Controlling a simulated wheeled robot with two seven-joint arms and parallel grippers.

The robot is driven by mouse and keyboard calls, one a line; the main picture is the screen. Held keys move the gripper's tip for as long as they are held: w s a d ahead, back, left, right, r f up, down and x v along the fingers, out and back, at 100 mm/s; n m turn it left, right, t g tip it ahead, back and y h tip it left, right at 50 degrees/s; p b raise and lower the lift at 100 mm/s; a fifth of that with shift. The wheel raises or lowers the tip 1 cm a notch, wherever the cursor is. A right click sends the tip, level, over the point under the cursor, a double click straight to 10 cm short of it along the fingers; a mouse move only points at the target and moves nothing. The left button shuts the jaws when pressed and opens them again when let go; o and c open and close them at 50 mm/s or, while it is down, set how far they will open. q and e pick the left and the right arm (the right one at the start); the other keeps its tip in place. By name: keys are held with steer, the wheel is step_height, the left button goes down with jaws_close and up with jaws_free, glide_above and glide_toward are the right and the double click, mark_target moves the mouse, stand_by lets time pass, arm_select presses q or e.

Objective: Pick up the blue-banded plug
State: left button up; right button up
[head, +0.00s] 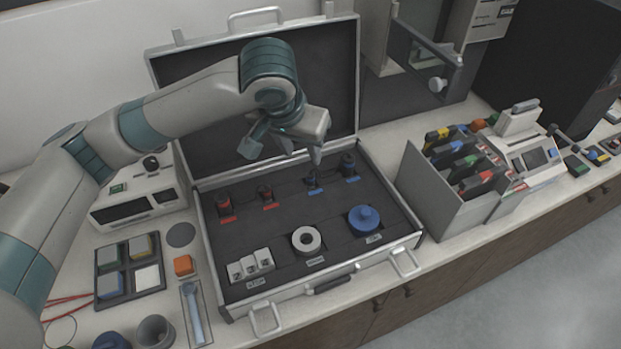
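My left gripper (303,154) hangs over the back of the open case, above and slightly left of a small dark plug (312,180) with a blue label in front of it. Its two fingers look spread apart, and nothing shows between them. The gripper partly covers the view of that plug's top. A second dark plug (348,163), also by a blue label, stands just to the right. Any blue band on either plug is too small to make out clearly. My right gripper is not in view.
The case (290,225) also holds red-labelled parts (223,202), white blocks (250,265), a white ring (306,240) and a blue knob-like piece (364,219). Its raised lid (335,75) stands behind my gripper. A grey bin (430,195) stands right of it.

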arm_select(q)
steer(key=p, duration=0.1)
glide_toward(310, 174)
steer(key=f, duration=0.2)
steer(key=shift+w+d+f, duration=0.4)
steer(key=shift+w+f, duration=0.05)
steer(key=shift+f, duration=0.05)
steer(key=shift+p, duration=0.3)
steer(key=shift+w+f+p, duration=0.25)
steer(key=shift+f+p, duration=0.2)
steer(key=shift+f, duration=0.2)
steer(key=shift+p+x, duration=0.55)
steer(key=shift+x, duration=1.35)
steer(key=shift+c, duration=0.3)
jaws_close()
